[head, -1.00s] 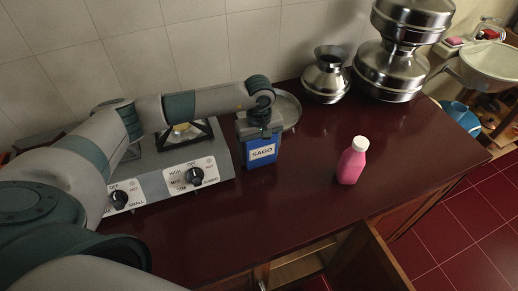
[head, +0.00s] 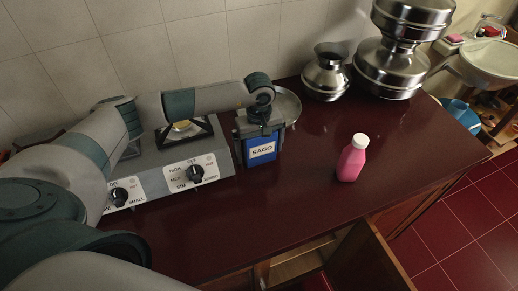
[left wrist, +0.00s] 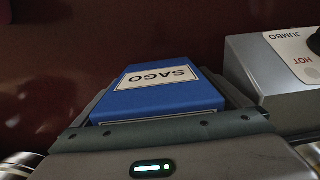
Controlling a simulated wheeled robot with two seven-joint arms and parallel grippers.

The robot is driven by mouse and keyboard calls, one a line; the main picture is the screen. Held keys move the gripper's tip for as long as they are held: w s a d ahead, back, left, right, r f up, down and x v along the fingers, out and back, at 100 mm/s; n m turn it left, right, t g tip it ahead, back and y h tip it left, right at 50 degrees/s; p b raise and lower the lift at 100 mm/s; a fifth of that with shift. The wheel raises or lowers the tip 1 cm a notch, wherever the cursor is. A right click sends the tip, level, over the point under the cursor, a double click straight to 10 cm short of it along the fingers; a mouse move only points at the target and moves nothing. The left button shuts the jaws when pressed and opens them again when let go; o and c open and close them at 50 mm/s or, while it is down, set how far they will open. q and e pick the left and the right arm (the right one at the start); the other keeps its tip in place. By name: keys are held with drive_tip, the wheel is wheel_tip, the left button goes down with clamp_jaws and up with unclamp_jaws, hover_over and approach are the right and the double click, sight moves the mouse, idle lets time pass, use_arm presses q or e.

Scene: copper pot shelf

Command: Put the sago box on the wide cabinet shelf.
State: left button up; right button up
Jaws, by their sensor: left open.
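The blue sago box (head: 262,150) stands upright on the dark red counter, just right of the stove. Its white SAGO label also shows in the left wrist view, where the box (left wrist: 165,92) appears upside down between my fingers. My left gripper (head: 259,129) is over the top of the box from above, open, with a finger on either side of it. I cannot tell whether the fingers touch it. An open wooden cabinet (head: 298,264) shows below the counter's front edge; its inside is mostly hidden. My right gripper is not in view.
A gas stove (head: 178,169) stands close at the box's left. Metal pots (head: 326,73) and a round metal lid or plate (head: 288,104) are behind. An open cabinet door (head: 368,262) juts out in front.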

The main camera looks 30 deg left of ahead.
use_arm(q)
wheel_tip(320, 180, up, 11)
drive_tip(key=b, duration=0.4)
drive_tip(key=shift+b, duration=0.35)
drive_tip(key=shift+r, duration=0.5)
